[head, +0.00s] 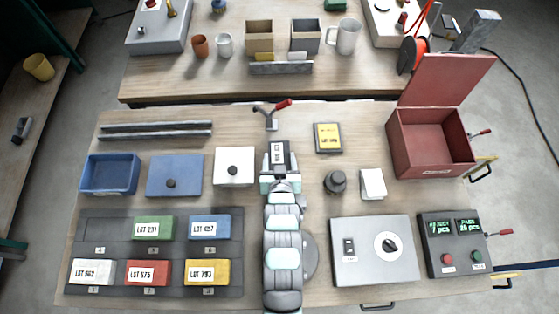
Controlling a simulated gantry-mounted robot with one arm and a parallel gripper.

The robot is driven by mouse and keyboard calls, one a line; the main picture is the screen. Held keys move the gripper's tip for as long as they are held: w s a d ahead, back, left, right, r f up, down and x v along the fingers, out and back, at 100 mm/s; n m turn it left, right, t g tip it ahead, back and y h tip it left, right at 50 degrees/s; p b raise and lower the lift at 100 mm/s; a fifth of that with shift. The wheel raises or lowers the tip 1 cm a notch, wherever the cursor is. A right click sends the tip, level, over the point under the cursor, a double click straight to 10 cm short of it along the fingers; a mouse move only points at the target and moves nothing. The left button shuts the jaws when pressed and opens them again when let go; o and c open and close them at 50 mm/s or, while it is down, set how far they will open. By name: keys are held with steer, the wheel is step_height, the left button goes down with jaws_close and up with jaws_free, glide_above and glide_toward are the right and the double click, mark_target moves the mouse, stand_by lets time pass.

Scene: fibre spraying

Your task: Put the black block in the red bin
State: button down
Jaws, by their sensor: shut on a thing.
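My gripper (280,172) is above the middle of the near table, with my arm reaching up from the bottom edge. It is shut on a dark block with a white label, which looks like the black block (288,151); the fingers and wrist hide part of it. The red bin (432,157) stands at the table's right side, well to the right of my gripper. Its lid (447,80) is open and tilted back, and its inside looks empty.
A labelled rack (190,254) holds several coloured blocks; slot 4 is empty. A red-handled clamp (271,115) stands just beyond my gripper. Between gripper and bin lie a yellow-labelled box (328,137), a dark knob (335,182) and a white pad (372,184).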

steer(key=shift+f, duration=0.75)
steer(key=shift+f, duration=0.25)
steer(key=shift+c, duration=1.9)
jaws_free()
steer(key=shift+r, duration=0.25)
steer(key=v, duration=1)
steer(key=shift+s+r, duration=0.15)
steer(key=shift+s, duration=0.15)
steer(key=shift+o, duration=0.5)
steer(key=shift+s+d+r+p, duration=0.1)
steer(key=shift+s+r+p, duration=0.2)
steer(key=shift+s+p, duration=0.2)
